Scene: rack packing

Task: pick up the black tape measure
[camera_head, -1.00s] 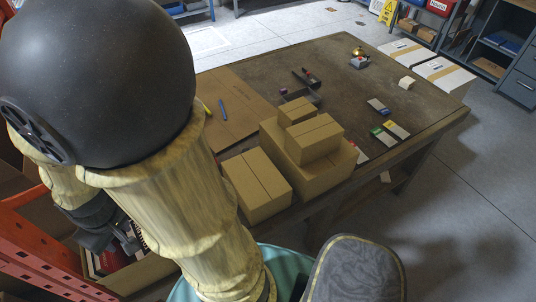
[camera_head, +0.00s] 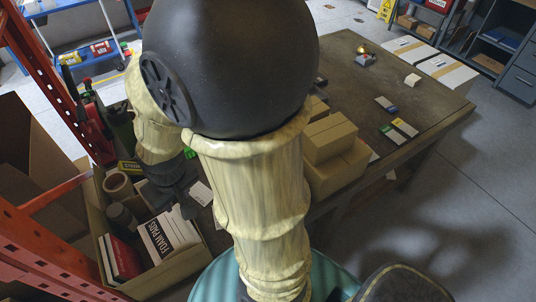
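I cannot make out the black tape measure for certain; my arm and its large dark round housing cover much of the middle of the view. My gripper (camera_head: 176,207) is dark, points down, and is at the right side of a cardboard box (camera_head: 172,276) holding several goods. Its fingertips are small and partly lost against dark surroundings, so I cannot tell whether they are apart or holding anything. A dark rounded item (camera_head: 122,219) lies in the box to the left of the gripper; I cannot tell what it is.
The box holds a white "FOAM PADS" carton (camera_head: 168,236), a red carton (camera_head: 124,260) and a tan roll (camera_head: 117,184). An orange rack post (camera_head: 62,80) stands at left. Closed cartons (camera_head: 332,139) sit on the brown table (camera_head: 365,95), whose right part has free room.

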